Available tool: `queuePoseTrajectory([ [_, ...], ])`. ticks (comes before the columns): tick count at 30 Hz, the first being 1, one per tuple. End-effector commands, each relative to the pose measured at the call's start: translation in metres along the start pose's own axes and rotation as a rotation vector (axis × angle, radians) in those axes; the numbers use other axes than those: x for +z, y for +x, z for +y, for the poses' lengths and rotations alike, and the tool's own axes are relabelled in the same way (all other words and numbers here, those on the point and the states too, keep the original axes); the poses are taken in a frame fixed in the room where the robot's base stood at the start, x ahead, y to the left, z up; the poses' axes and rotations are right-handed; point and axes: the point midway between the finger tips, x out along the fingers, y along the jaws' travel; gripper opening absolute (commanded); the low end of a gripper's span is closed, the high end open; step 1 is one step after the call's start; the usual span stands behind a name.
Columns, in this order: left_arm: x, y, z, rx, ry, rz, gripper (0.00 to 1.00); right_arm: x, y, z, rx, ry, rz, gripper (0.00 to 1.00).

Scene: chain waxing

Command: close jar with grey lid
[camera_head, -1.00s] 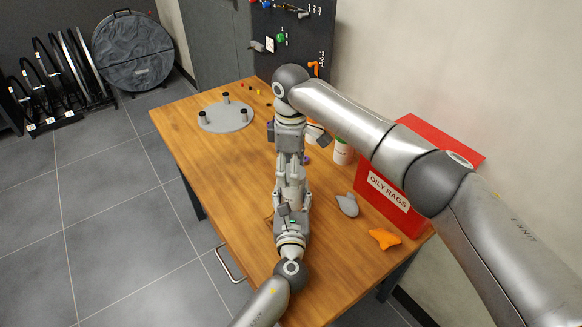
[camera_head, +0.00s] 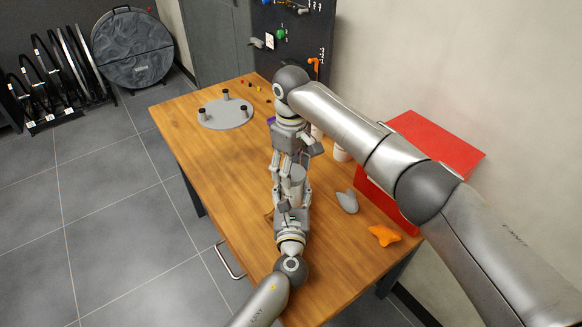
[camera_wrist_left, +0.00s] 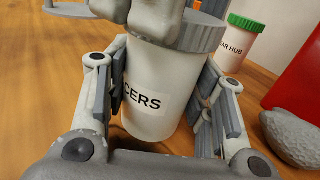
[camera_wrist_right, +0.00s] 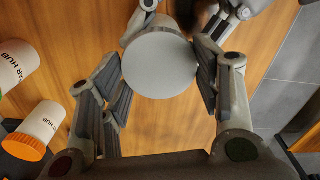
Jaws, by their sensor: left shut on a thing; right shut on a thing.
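A white jar (camera_head: 292,187) with a label ending in "CERS" stands upright, and it shows large in the left wrist view (camera_wrist_left: 150,115). My left gripper (camera_wrist_left: 155,95) is shut around its body from the sides. The grey lid (camera_wrist_left: 203,37) sits on top of the jar. In the right wrist view I look down on the round grey lid (camera_wrist_right: 158,65). My right gripper (camera_wrist_right: 160,78) is shut on the lid's edge from above. In the head view my right gripper (camera_head: 290,165) largely hides the lid. Whether the lid is tight cannot be told.
White jars with a green lid (camera_wrist_left: 243,22) and an orange lid (camera_wrist_right: 24,147) stand beside. A red box (camera_head: 440,140), a grey rag (camera_head: 347,202) and an orange rag (camera_head: 383,235) lie at the right. A grey round stand (camera_head: 226,115) is at the far left. The front-left table is clear.

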Motion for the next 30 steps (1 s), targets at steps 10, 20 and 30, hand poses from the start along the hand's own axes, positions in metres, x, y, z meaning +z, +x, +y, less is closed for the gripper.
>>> queuePoseTrajectory([
  [10,-0.0014,-0.0003,0.0004,0.001,0.001,0.003,0.00,-0.0005,-0.0003,0.0002,-0.004,0.638,0.001,0.43],
  [20,-0.0017,-0.0004,0.0004,0.000,0.001,0.003,0.00,0.0007,-0.0001,0.0015,-0.004,1.255,0.001,0.43],
  [30,-0.0019,-0.0005,0.0003,0.000,0.001,0.004,0.00,0.0025,-0.0001,0.0014,-0.004,1.907,0.000,0.43],
])
